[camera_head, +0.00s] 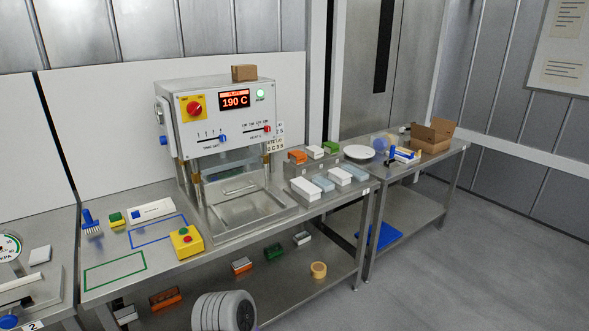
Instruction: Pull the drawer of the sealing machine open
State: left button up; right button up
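The sealing machine (222,107) stands on the steel bench, a silver box with a red display reading 190 C, a red knob on a yellow plate and a green light. Below its head is the drawer with a light bar handle (240,189). The handle lies close under the head, at the back of a shallow rimmed metal bed (249,211) that reaches to the bench front. The drawer looks pushed in; its inside is not visible. Neither gripper is in view, and nothing touches the handle.
A yellow button box (187,241) stands left of the bed, beside blue and green outlined areas. White and grey-blue packs (305,189) stand close on the right. A rounded grey part at the bottom edge seems to be mine. The space before the bed looks clear.

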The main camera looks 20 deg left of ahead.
aim_at(222, 190)
jog(key=u, duration=0.25)
jog(key=i, duration=1.4)
jog(key=u, duration=0.9)
